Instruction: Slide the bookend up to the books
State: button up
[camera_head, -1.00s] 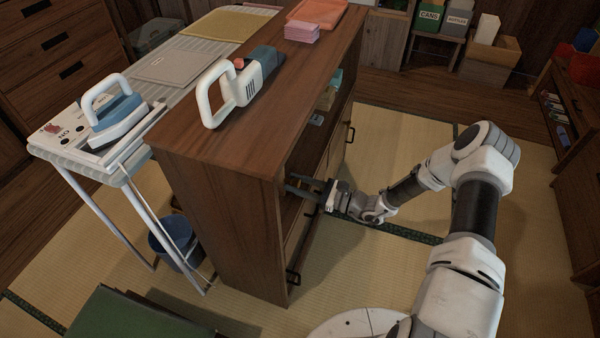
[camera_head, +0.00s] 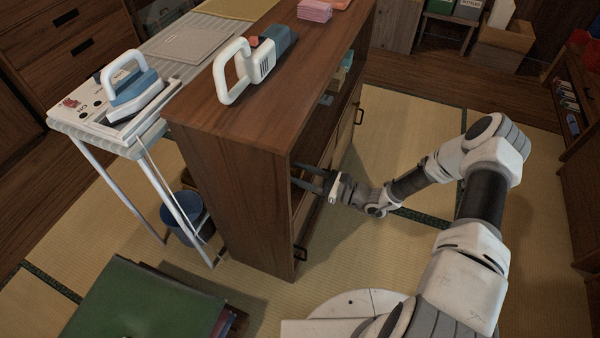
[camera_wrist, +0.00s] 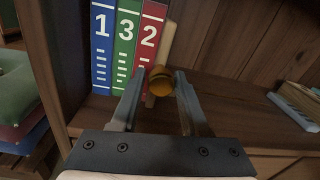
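Three upright books, blue (camera_wrist: 102,45), green (camera_wrist: 127,40) and red (camera_wrist: 151,32), stand at the left of the shelf in the wrist view, marked 1, 3 and 2. A pale wooden bookend (camera_wrist: 167,42) stands just right of the red book; I cannot tell whether they touch. A round orange-yellow knob (camera_wrist: 160,82) shows in front of the bookend. My gripper (camera_wrist: 161,74) is open, its fingertips on either side of the knob, with no clear grip on it. In the head view my gripper (camera_head: 300,178) reaches into the cabinet's open side; books and bookend are hidden there.
The cabinet's side wall (camera_wrist: 55,60) stands close left of the books. The shelf board (camera_wrist: 240,115) is bare right of the knob, up to a pale flat object (camera_wrist: 295,105). A white-handled appliance (camera_head: 240,75) lies on the cabinet top.

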jog(key=shift+o, duration=1.2)
jog(key=shift+d, duration=0.1)
jog(key=p+v, duration=0.2)
jog(key=v, duration=1.5)
jog(key=shift+s+d+r, duration=0.1)
jog(key=shift+s+r, duration=0.05)
